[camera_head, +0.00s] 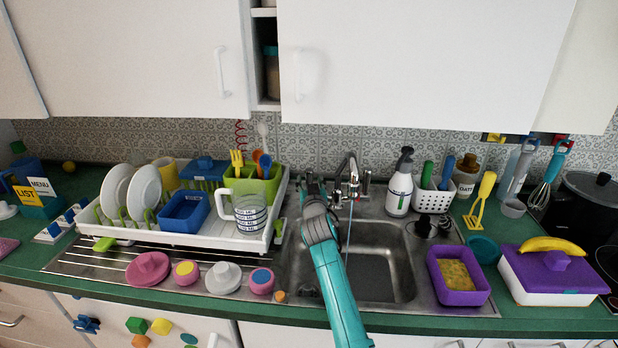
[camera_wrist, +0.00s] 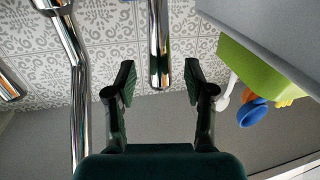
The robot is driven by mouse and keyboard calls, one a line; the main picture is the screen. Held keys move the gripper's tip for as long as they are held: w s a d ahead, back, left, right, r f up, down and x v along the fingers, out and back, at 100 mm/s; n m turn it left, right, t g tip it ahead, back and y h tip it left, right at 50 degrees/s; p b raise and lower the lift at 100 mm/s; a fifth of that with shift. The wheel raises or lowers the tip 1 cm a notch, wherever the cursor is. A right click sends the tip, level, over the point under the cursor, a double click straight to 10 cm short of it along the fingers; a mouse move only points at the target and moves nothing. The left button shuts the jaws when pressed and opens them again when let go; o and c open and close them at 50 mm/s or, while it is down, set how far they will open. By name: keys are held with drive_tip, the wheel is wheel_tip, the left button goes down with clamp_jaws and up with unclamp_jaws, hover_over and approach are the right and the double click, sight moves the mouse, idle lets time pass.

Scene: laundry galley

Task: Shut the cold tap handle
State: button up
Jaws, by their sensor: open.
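The chrome mixer tap (camera_head: 350,178) stands behind the sink (camera_head: 375,262), with a thin bluish stream of water (camera_head: 349,218) below its spout. In the wrist view a chrome bar (camera_wrist: 160,45), which looks like a tap handle, extends between my open fingers. I see a gap on both sides of it. A bent chrome pipe (camera_wrist: 72,70), probably the spout, runs left of the fingers. My gripper (camera_head: 312,186) is left of the tap in the head view and partly hides that side. I cannot read hot or cold markings.
The white dish rack (camera_head: 215,235) with plates, a blue tub and a clear jug stands close left of my arm. A soap bottle (camera_head: 399,185) and a white utensil basket (camera_head: 433,197) stand right of the tap. Cabinets hang above.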

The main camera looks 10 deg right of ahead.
sight(310, 178)
drive_tip(key=shift+w+d, duration=0.2)
drive_tip(key=shift+w, duration=1.3)
clamp_jaws()
